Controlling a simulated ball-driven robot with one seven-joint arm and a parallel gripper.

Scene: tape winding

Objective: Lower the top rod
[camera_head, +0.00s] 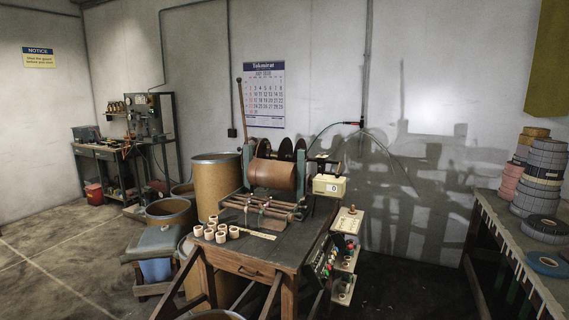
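A tape winding machine stands on the wooden table (232,257). It has a green-grey frame (248,162), a brown roll (272,176) and several dark discs (286,150) behind the roll. A long thin lever (243,112) with a knob on top stands nearly upright at the machine's left side. Several horizontal rods (268,207) run across the front of the machine, low above the tabletop. I cannot tell for certain which part is the top rod. My gripper is not in view.
Small cardboard cores (221,237) stand on the table's front left. A counter box (329,186) reading 0 is at the machine's right. Barrels (215,186) stand behind left. A side table (515,252) with stacked tape rolls (538,182) is at right. Floor is clear at front left.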

